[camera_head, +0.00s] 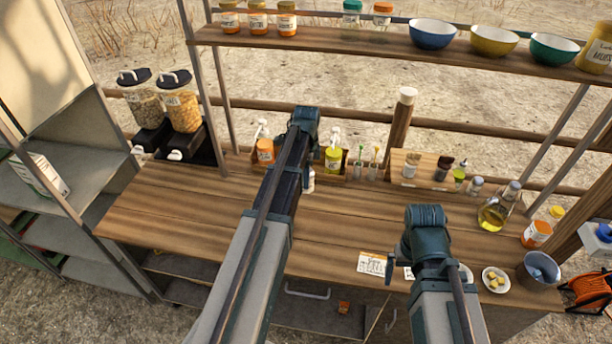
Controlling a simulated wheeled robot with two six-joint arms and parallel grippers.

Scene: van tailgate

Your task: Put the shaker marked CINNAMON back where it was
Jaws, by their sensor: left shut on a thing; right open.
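My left gripper (305,122) is above the back of the wooden counter, in front of the pump bottles. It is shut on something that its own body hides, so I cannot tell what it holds. No label reading CINNAMON is legible. A small white container (309,182) shows partly beside my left arm, which covers the rest. Small shakers and jars (410,165) stand by a low wooden rack (398,178) at the counter's back. My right gripper (424,222) is open over the right part of the counter, and I see nothing in it.
An upper shelf (310,39) holds labelled jars (258,18) and bowls (433,34). An orange pump bottle (265,151) and a yellow one (333,159) stand at the back. An oil bottle (495,210) and a saucer (496,280) are at right.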

